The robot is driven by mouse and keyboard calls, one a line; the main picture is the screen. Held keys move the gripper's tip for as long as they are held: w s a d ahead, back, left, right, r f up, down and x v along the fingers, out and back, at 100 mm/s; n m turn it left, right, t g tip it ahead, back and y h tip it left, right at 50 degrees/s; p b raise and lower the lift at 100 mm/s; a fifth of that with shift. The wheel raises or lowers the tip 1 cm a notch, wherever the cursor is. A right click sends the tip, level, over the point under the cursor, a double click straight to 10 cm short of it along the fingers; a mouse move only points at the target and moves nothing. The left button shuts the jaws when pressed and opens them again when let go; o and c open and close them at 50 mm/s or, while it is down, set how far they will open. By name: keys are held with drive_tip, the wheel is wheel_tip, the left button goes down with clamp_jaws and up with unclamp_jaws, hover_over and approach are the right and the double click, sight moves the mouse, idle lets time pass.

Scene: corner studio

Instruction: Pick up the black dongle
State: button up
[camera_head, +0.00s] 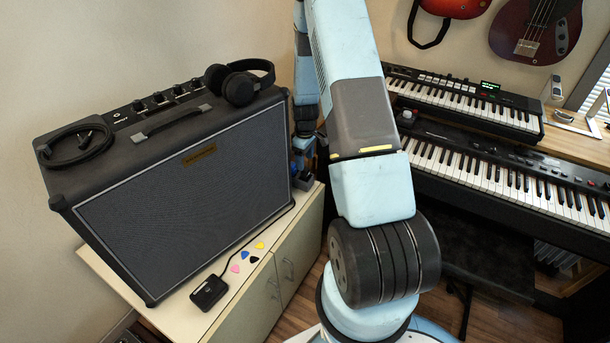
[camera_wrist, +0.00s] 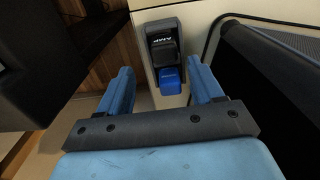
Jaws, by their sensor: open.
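In the wrist view a small black block, seemingly the black dongle (camera_wrist: 165,47), sits on a dark grey holder (camera_wrist: 153,30) marked with upside-down "AMP" lettering. A blue block (camera_wrist: 171,80) sits right beside it, on the side nearer my gripper. My gripper (camera_wrist: 160,68) is open, with one blue finger to the left and one to the right of these blocks. Nothing is held between the fingers. In the head view my arm reaches to the far right end of the cabinet top, and the blocks are too small there to tell apart surely.
A large guitar amplifier (camera_head: 190,170) fills most of the cabinet top (camera_head: 225,285), close beside my gripper. Headphones (camera_head: 240,83) and a coiled cable (camera_head: 75,146) lie on the amplifier. A black footswitch (camera_head: 209,291) and several picks lie in front. Keyboards (camera_head: 500,180) stand at right.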

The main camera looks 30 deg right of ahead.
sight(305, 175)
drive_tip(key=shift+s+a+f, duration=0.1)
drive_tip(key=shift+a+f, duration=0.05)
drive_tip(key=shift+f, duration=1.25)
drive_tip(key=shift+s+a+f, duration=0.1)
drive_tip(key=shift+a+f, duration=0.05)
drive_tip(key=shift+f, duration=1.2)
drive_tip(key=c, duration=1.1)
